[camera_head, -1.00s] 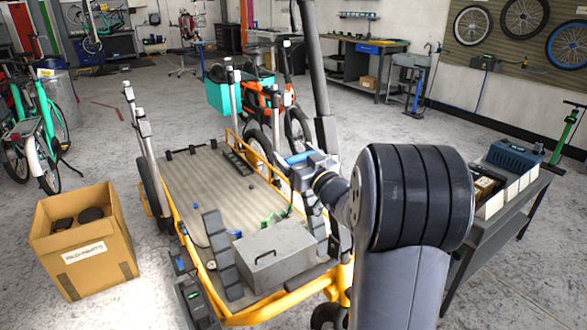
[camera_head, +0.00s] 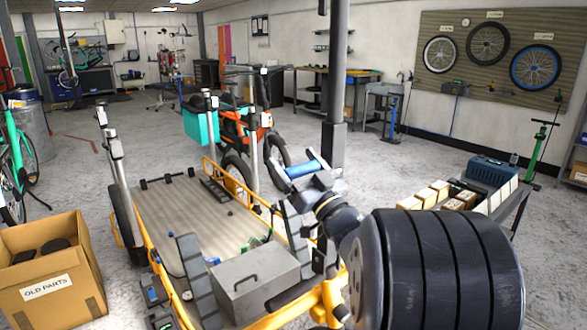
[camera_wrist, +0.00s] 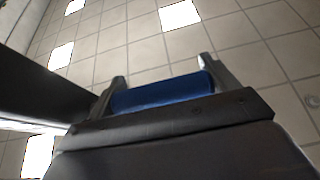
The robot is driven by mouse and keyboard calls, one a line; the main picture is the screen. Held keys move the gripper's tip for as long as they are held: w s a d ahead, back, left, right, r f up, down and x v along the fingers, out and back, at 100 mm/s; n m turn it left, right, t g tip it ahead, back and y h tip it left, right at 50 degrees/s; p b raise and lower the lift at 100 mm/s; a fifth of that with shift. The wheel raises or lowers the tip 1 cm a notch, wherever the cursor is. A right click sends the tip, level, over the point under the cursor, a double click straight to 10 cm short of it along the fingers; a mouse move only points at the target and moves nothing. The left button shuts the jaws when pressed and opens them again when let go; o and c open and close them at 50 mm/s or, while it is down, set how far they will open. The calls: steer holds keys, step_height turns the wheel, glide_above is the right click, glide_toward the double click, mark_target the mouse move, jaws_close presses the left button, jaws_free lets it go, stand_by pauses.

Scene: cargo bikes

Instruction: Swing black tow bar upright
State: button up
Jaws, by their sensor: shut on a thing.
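My gripper (camera_head: 303,168) is raised above the right side of the yellow-framed flatbed trailer (camera_head: 150,215). It is shut on a blue cylinder, which lies crosswise between its two fingers. The cylinder shows clearly in the wrist view (camera_wrist: 165,93), with a finger at each end and ceiling tiles behind it. A dark bar (camera_wrist: 40,90) enters the wrist view from the left. I cannot tell whether that bar is the black tow bar or whether the blue cylinder is part of it. My arm hides the trailer's near right corner.
A grey metal case (camera_head: 255,282) sits on the trailer's near end, beside an upright dark ribbed plate (camera_head: 195,268). A cardboard box (camera_head: 50,275) stands left. An orange bike (camera_head: 235,130) and a dark post (camera_head: 335,90) are behind. A side table with small boxes (camera_head: 445,192) is right.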

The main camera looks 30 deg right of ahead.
steer(key=o, duration=1.1)
steer(key=v, duration=1.1)
steer(key=shift+b, duration=0.3)
steer(key=shift+w, duration=0.1)
steer(key=p+x, duration=0.2)
steer(key=x, duration=1)
steer(key=shift+w+f+g, duration=0.3)
steer(key=shift+g, duration=0.1)
